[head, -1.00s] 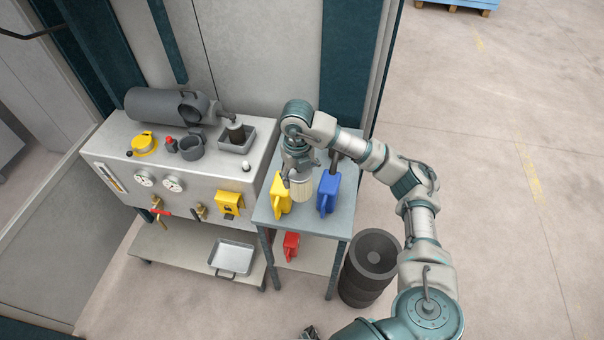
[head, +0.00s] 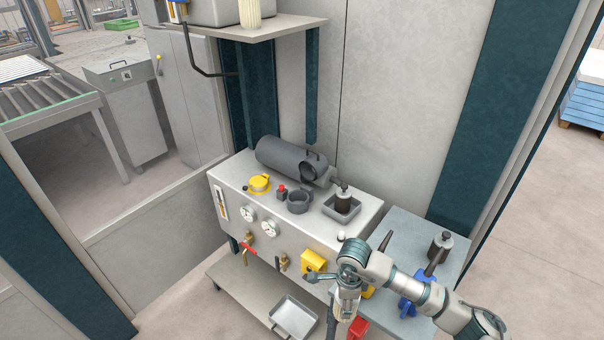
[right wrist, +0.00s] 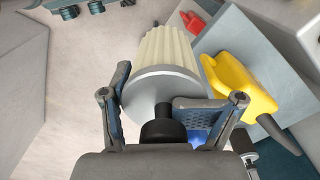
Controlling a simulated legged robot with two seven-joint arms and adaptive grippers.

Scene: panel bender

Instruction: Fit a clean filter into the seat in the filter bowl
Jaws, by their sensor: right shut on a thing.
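My right gripper (right wrist: 172,112) is shut on the dark knob of a clean filter (right wrist: 167,55), cream and pleated with a grey end cap. In the head view the right gripper (head: 347,285) is in front of the bench's right end, beside the side table; the filter is hard to make out there. A dark round open cup, seemingly the filter bowl (head: 299,202), stands on the bench top, left of and beyond the gripper. Its seat cannot be made out. Another cream pleated filter (head: 249,14) stands on the high shelf. My left gripper is not in view.
A grey cylinder (head: 285,157) lies behind the cup. A yellow cap (head: 259,183) and a small red-topped part (head: 282,190) are to its left; a square tray (head: 327,208) with a dark cylinder is to its right.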

